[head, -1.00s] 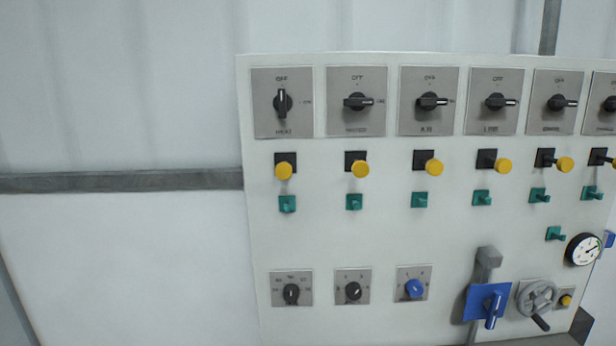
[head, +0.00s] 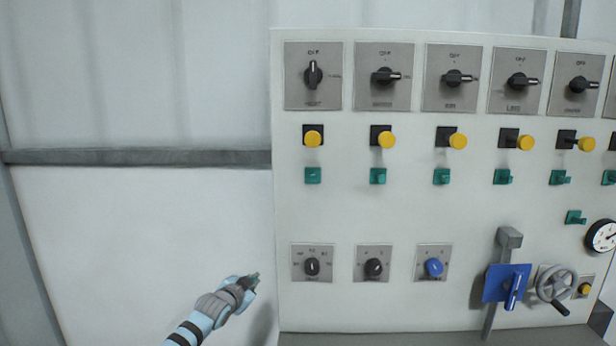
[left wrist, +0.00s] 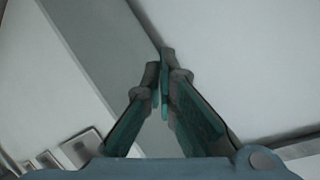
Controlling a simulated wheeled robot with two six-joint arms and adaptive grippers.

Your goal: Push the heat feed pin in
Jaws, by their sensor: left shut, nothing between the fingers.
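The control panel (head: 470,220) fills the right of the head view. Its leftmost column has a black rotary switch (head: 313,75) labelled HEAT, its handle upright towards OFF. Below it is a yellow round knob (head: 313,138) on a black plate, then a small green pin (head: 313,175) on a green plate. I cannot tell how far this pin stands out. My left gripper (head: 253,280) is low, left of the panel's lower left edge and apart from the pin. In the left wrist view its fingers (left wrist: 164,85) are together and empty. My right gripper is not in view.
More switches, yellow knobs and green pins run rightward in columns. Three dials sit low, the nearest a black one (head: 312,267). A blue lever (head: 514,287), a grey handwheel (head: 556,285) and a gauge (head: 602,237) are at lower right. The wall left of the panel is bare.

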